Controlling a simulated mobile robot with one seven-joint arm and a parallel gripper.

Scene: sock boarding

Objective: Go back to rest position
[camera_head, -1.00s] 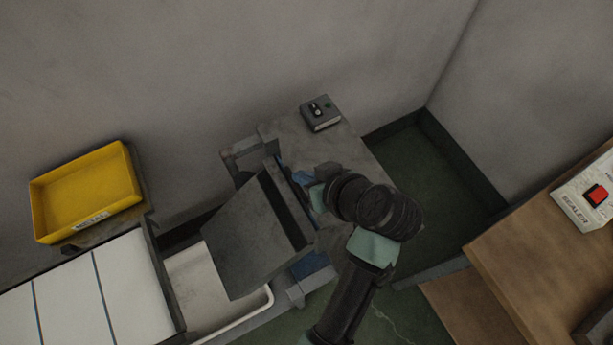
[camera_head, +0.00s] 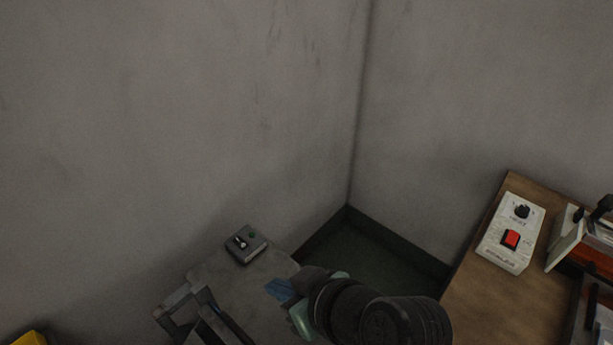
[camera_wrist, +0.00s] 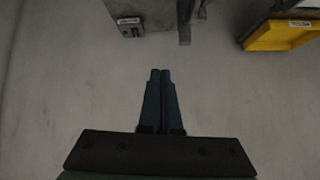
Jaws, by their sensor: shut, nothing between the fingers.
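My gripper (camera_wrist: 160,75) shows in the wrist view with its two blue fingers together, shut and empty. It points at bare grey wall or floor surface, apart from any object. In the head view my dark arm joints show at the bottom middle, above the grey machine table (camera_head: 235,287).
A small control box (camera_head: 246,244) sits on the grey table. A yellow bin (camera_wrist: 283,36) shows at the wrist view's upper right. A wooden bench (camera_head: 485,297) with a white sealer box (camera_head: 511,231) stands at right. Walls meet in a corner behind.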

